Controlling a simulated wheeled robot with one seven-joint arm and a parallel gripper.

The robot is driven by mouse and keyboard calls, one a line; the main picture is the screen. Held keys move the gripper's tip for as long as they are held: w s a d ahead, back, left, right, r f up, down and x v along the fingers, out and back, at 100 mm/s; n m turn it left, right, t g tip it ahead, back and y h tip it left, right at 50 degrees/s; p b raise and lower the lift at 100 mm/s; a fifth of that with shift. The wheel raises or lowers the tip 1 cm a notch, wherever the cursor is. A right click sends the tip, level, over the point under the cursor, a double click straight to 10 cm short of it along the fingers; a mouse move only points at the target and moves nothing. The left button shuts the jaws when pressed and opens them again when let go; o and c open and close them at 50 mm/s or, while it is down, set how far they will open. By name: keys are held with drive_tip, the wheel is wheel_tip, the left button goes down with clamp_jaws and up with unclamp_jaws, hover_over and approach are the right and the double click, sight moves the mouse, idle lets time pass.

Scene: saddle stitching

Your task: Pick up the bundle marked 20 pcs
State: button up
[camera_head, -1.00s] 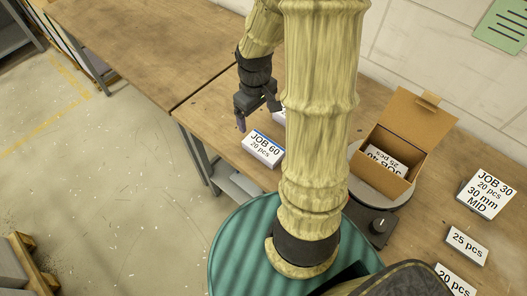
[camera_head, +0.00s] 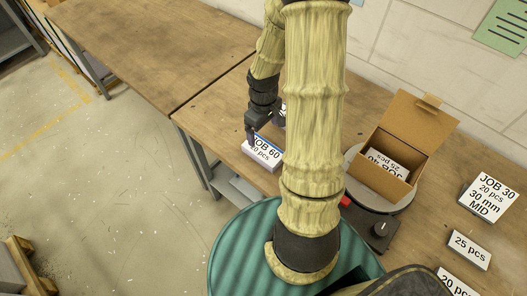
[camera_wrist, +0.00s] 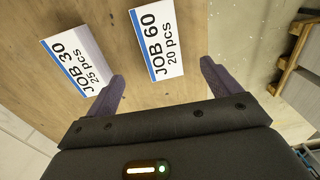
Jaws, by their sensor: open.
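The bundle marked JOB 60, 20 pcs (camera_head: 262,153) is a white block with a blue stripe, lying on the wooden table. In the wrist view the same bundle (camera_wrist: 157,42) lies just beyond and between my fingertips. My gripper (camera_wrist: 162,74) is open and empty, with purple fingers on either side of the bundle's near end. In the head view my gripper (camera_head: 264,132) is over the bundle's far side and partly covers its label. Another bundle, marked JOB 30, 25 pcs (camera_wrist: 78,62), lies beside my left finger in the wrist view.
An open cardboard box (camera_head: 383,182) holding white bundles stands on a round scale-like plate. At right are a JOB 30, 20 pcs, 30 mm MID block (camera_head: 487,196), a 25 pcs block (camera_head: 468,248) and a partly cut-off 20 pcs block (camera_head: 456,282). The table's front edge is near the bundle.

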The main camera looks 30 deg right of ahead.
hover_over(263, 149)
wheel_tip(263, 149, down, 6)
drive_tip(key=shift+f, duration=0.1)
idle(0.4)
drive_tip(key=shift+f+p, duration=0.7)
drive_tip(key=shift+f, duration=1.85)
drive_tip(key=c, duration=1.3)
drive_tip(key=shift+r, duration=0.15)
wheel_tip(263, 149, up, 10)
drive_tip(key=shift+f+b, duration=0.1)
drive_tip(key=shift+b, duration=0.25)
